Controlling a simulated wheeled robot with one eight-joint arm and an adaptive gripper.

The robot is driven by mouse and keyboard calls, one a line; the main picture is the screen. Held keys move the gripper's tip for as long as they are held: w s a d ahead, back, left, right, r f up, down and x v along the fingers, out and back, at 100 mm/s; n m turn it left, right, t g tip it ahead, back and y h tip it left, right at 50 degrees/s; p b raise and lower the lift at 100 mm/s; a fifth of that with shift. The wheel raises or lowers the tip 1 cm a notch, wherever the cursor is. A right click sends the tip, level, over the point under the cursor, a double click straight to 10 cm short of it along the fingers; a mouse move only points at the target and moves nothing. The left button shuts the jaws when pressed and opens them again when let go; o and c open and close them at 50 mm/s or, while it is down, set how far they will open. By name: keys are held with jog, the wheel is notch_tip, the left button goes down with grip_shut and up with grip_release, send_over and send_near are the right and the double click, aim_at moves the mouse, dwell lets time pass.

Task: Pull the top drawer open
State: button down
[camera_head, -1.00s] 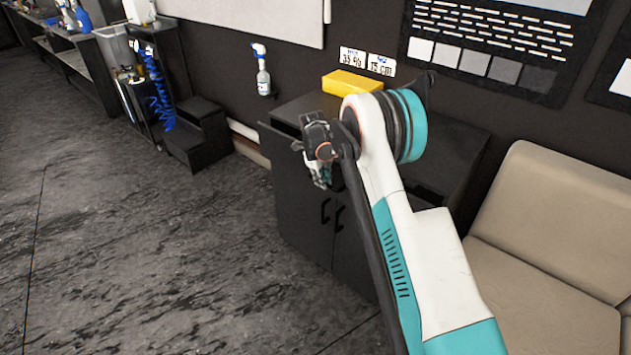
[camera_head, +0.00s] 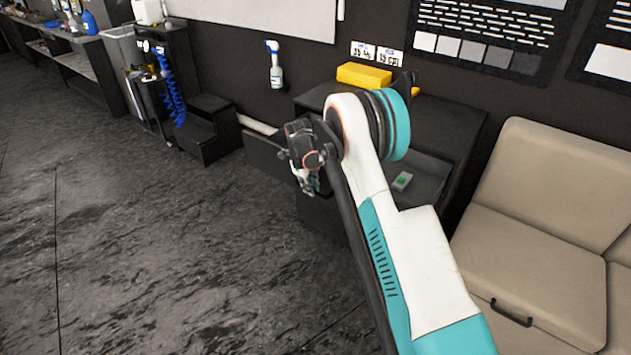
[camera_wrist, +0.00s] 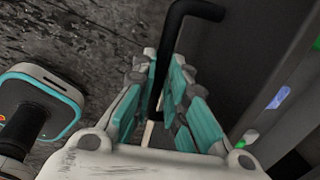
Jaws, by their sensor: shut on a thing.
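The top drawer (camera_head: 262,150) of the dark cabinet is pulled out. Its inside shows to the right of my arm, with a small white and green item in it. My gripper (camera_head: 308,180) is at the drawer's front, and my arm hides much of that front. In the wrist view, the teal fingers of my gripper (camera_wrist: 165,90) are closed around the black bar handle (camera_wrist: 172,45). The drawer front (camera_wrist: 218,55) stands to the right of the handle, with small coloured items (camera_wrist: 275,98) in the drawer behind it.
A yellow box (camera_head: 364,75) sits on the cabinet top. A beige seat (camera_head: 535,240) stands close on the right. A black step unit (camera_head: 208,130) is to the left by the wall, with a spray bottle (camera_head: 274,65) above. The floor (camera_head: 170,250) at front left is clear.

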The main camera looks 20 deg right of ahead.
jog(key=s+a, duration=0.2)
jog(key=a, duration=0.1)
jog(key=c, duration=1.6)
grip_release()
notch_tip(320, 180, up, 12)
jog(key=s+a, duration=0.1)
jog(key=shift+s+a+f, duration=0.15)
jog(key=shift+s+a, duration=0.05)
jog(key=shift+a, duration=0.2)
